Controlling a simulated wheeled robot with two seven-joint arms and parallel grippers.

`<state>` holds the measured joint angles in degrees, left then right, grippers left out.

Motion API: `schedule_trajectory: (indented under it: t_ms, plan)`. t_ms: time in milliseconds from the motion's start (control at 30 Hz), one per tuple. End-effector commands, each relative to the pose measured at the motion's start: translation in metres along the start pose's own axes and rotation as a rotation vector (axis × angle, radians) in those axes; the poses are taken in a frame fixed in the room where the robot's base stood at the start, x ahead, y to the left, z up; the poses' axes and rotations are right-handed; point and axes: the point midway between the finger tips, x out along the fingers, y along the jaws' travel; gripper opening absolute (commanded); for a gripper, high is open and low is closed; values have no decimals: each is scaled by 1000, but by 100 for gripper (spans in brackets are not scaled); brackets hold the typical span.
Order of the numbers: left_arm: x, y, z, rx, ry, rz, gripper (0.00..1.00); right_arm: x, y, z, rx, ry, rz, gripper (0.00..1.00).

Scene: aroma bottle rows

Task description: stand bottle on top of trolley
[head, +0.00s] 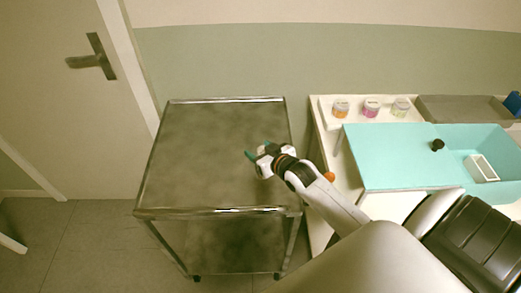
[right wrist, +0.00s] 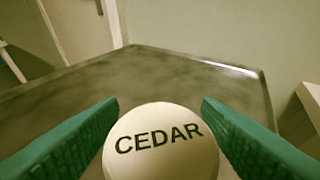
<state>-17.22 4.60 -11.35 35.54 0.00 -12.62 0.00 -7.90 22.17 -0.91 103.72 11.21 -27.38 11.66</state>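The trolley (head: 205,150) is a metal cart with a dark, mottled top and a lower shelf, left of centre in the head view. My right gripper (head: 261,151) is over the right part of its top, with green fingers. In the right wrist view a round, pale bottle top marked CEDAR (right wrist: 160,143) sits between the two fingers, which appear to touch its sides. The bottle's body is hidden there, and I cannot tell whether its base touches the trolley top (right wrist: 170,75). My left gripper is not in view.
Right of the trolley is a white table with several small jars (head: 371,107), a turquoise board (head: 395,160) and a grey tray (head: 465,108). The trolley's left half is clear. A door (head: 60,90) is at left.

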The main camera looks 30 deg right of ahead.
Motion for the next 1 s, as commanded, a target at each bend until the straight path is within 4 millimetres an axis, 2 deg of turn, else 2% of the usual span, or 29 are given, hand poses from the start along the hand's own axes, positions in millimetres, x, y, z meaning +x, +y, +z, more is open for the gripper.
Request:
schedule_trajectory:
  t_ms: [267, 333, 800, 1000]
  plan:
    - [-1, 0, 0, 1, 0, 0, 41, -1, 0, 4, 0, -1, 0, 59]
    - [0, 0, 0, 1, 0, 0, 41, -8, 0, 2, 0, 0, 0, 59]
    - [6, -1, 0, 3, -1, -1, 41, -100, 0, 1, 0, 1, 0, 59]
    - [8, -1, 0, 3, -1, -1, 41, -119, 0, 2, 0, 0, 0, 59]
